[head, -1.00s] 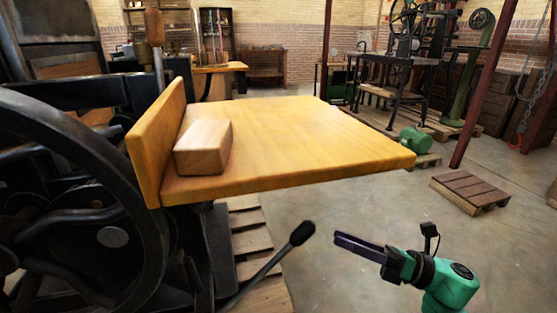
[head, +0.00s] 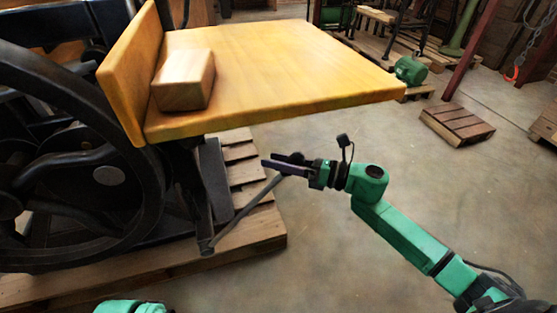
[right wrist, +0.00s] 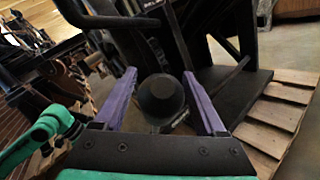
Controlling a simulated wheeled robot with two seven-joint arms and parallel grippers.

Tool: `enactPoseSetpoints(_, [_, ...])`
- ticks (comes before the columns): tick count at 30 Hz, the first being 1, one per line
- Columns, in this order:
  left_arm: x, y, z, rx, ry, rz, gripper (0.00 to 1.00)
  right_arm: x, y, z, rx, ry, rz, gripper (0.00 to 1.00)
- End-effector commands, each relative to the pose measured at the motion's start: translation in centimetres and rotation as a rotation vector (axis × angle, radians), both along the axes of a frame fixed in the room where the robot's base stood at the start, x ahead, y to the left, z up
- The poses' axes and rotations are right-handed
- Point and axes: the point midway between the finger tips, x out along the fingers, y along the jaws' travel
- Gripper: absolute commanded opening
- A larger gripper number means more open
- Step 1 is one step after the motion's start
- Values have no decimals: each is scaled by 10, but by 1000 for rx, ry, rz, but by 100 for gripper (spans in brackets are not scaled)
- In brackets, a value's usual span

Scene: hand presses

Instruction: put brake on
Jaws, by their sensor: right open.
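The brake lever (head: 243,212) is a thin dark rod rising to the right from the base of the black press. Its round black knob (right wrist: 160,97) shows in the right wrist view between the two purple fingers, with gaps on both sides. In the head view the knob is mostly hidden by my right gripper (head: 276,163). The right gripper (right wrist: 160,92) is open, its fingers around the knob and not closed on it. My left gripper is not in view; only a green piece of mine shows at the bottom edge of the head view.
A yellow wooden table (head: 300,65) with a wooden block (head: 184,80) juts out just above my right gripper. A large black flywheel (head: 70,170) stands at the left. The press rests on a pallet (head: 150,270). The concrete floor at right is mostly clear.

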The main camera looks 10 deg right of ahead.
Motion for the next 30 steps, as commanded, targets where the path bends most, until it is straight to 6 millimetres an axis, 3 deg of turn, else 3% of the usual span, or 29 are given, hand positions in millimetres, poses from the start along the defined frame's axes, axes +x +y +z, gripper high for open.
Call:
enactPoseSetpoints(4, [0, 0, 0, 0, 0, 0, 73, 0, 0, 0, 0, 0, 0, 73])
enactPoseSetpoints(5, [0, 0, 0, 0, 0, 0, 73, 0, 0, 0, 0, 0, 0, 69])
enactPoseSetpoints(9, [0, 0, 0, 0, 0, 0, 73, 0, 0, 0, 0, 0, 0, 16])
enactPoseSetpoints(10, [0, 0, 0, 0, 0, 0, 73, 0, 0, 0, 0, 0, 0, 4])
enactPoseSetpoints(11, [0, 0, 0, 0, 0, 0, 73, 0, 0, 0, 0, 0, 0, 0])
enactPoseSetpoints(30, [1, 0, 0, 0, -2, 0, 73, 0, -1, 0, 1, 1, 0, 0])
